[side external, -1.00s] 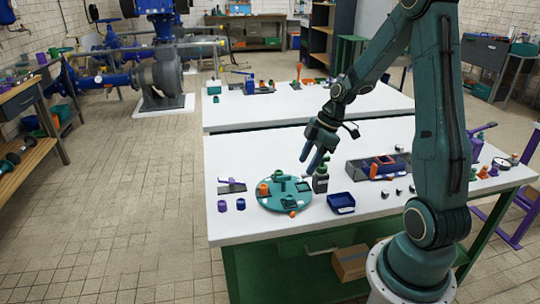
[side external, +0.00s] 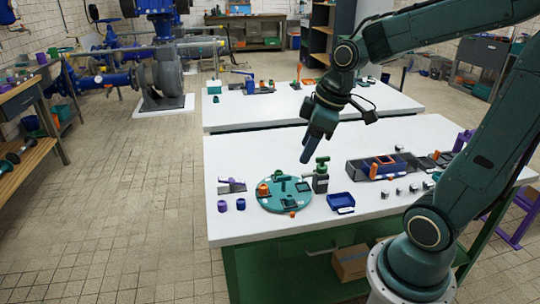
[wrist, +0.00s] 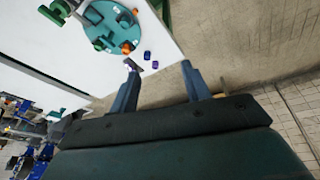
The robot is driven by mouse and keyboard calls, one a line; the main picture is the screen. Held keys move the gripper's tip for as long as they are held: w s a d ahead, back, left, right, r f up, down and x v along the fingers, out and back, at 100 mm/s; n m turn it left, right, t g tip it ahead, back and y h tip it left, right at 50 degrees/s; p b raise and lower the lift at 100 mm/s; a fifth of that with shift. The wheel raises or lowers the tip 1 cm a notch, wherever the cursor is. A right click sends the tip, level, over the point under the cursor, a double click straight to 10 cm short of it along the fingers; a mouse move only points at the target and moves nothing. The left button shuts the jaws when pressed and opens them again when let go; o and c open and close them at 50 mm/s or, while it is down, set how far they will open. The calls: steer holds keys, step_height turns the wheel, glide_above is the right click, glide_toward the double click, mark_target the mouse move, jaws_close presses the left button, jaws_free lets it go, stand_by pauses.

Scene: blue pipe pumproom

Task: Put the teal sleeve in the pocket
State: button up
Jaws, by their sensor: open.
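A round teal plate (side external: 271,204) lies on the white table and bears several small fittings. A teal-green fitting (side external: 279,177) stands near its far side; I cannot tell whether it is the teal sleeve. Dark square recesses (side external: 302,187) show on the plate; which one is the pocket is unclear. In the wrist view the plate (wrist: 122,27) is at the top, with a green piece (wrist: 103,43) at its lower edge. My gripper (side external: 307,158) is open and empty, above and beyond the plate; its two fingers (wrist: 159,72) are apart in the wrist view.
A dark green-capped bottle (side external: 320,180) stands right of the plate, with a blue tray (side external: 341,203) nearby. A grey bin (side external: 366,170) with orange parts is farther right. The table's left front is clear.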

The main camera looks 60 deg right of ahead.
steer(key=s+a+r+m+t, duration=0.2)
steer(key=s+a+r+m, duration=0.2)
steer(key=s, duration=0.5)
steer(key=shift+s+a+r+m+h, duration=0.2)
steer(key=shift+a+m+h, duration=0.1)
steer(key=shift+a, duration=0.5)
